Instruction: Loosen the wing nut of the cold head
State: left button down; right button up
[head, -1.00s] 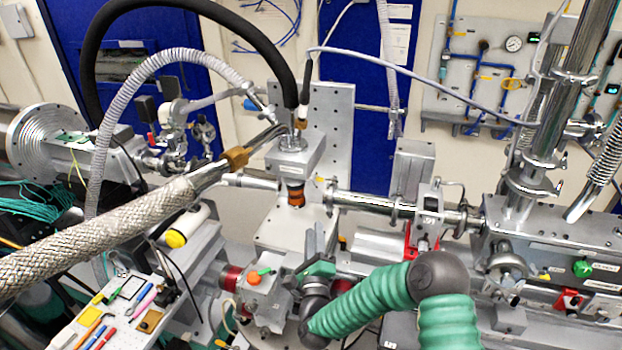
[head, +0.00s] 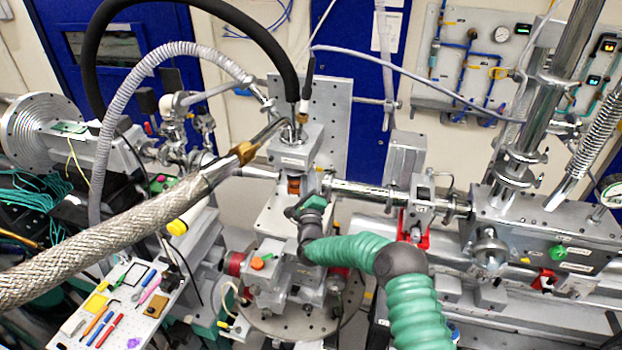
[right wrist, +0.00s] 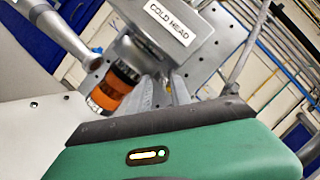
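The cold head (head: 296,152) is a grey metal block at the centre of the head view, with a black hose rising above it. In the right wrist view its block (right wrist: 175,40) carries a "COLD HEAD" label. An orange and black cylindrical part (right wrist: 115,85) hangs below it, and it also shows in the head view (head: 294,187). I cannot make out the wing nut in either view. My right gripper (right wrist: 163,88) is close below the block and beside the orange part. Its two grey fingers stand apart, with nothing visible between them. My left gripper is out of view.
A braided hose (head: 130,230) crosses the left foreground to the cold head. A tool board (head: 125,310) with several small tools lies at lower left. A steel beam pipe (head: 355,190) runs right from the cold head. A grey vertical plate (head: 325,110) stands behind.

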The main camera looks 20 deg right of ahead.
jog(key=shift+w+a, duration=0.15)
jog(key=shift+a, duration=0.15)
jog(key=shift+c, duration=2.5)
jog(key=shift+d+f, duration=0.1)
jog(key=shift+d, duration=0.6)
grip_shut()
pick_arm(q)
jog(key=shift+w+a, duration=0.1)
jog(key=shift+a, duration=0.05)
pick_arm(e)
jog(key=shift+f, duration=0.2)
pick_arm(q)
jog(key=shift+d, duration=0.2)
pick_arm(e)
jog(key=shift+d, duration=0.2)
jog(key=shift+a+f, duration=0.1)
jog(key=shift+f, duration=0.05)
